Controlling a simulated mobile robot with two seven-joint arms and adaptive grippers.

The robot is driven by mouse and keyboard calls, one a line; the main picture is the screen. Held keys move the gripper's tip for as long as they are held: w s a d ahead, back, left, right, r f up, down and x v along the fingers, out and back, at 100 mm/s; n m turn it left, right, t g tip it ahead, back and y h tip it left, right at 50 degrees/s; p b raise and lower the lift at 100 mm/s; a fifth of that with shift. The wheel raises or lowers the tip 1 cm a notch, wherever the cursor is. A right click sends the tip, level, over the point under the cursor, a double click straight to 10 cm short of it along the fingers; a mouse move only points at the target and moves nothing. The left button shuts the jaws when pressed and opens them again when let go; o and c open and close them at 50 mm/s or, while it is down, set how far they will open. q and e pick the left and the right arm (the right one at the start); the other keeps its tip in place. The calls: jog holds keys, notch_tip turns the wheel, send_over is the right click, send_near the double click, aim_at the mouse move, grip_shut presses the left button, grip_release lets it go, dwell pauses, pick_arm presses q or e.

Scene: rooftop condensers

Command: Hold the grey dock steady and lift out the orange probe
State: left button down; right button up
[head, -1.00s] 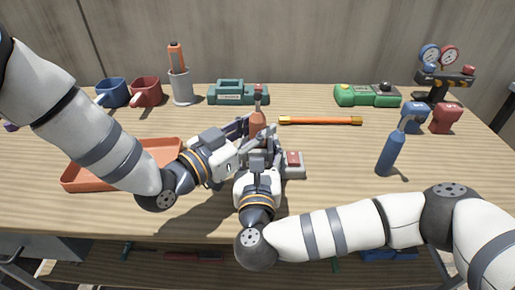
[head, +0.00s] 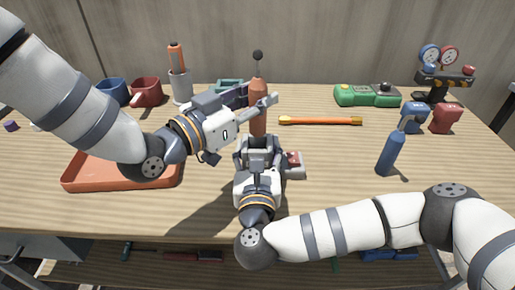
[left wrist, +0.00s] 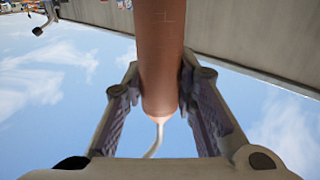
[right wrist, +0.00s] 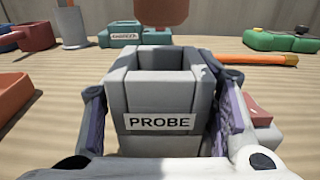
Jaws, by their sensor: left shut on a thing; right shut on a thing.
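The orange probe (head: 258,118) hangs upright above the grey dock (head: 258,143), with a thin dark-tipped stem at its top. My left gripper (head: 258,98) is shut on the probe's body; the left wrist view shows the probe (left wrist: 160,50) between both fingers. My right gripper (head: 258,165) is low at the front and shut on the dock. In the right wrist view the dock (right wrist: 160,92) carries a PROBE label and stands between the fingers, its square slot open and empty. The probe's lower end (right wrist: 168,8) shows above and beyond it.
A red-topped grey block (head: 294,165) is right of the dock. An orange tray (head: 120,175) lies left, under my left arm. An orange rod (head: 320,121) and a teal case (head: 228,86) lie behind. A blue tool (head: 390,153) stands right.

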aim_at(258, 61)
pick_arm(q)
jog(key=shift+r, duration=0.35)
pick_arm(e)
jog(key=o, duration=1.9)
pick_arm(q)
jog(key=shift+r, duration=0.1)
pick_arm(e)
jog(key=shift+s, duration=0.1)
pick_arm(q)
jog(key=shift+m, duration=0.3)
jog(key=r, duration=0.2)
jog(key=r+p, duration=0.1)
jog(key=r, duration=0.1)
jog(key=s+r+p, duration=0.1)
jog(key=r, duration=0.1)
jog(key=shift+r, duration=0.25)
pick_arm(e)
jog(key=s, duration=0.8)
jog(key=shift+s+r, duration=0.15)
jog(key=shift+s, duration=0.3)
pick_arm(q)
jog(key=shift+w, duration=0.1)
jog(key=shift+f, duration=0.1)
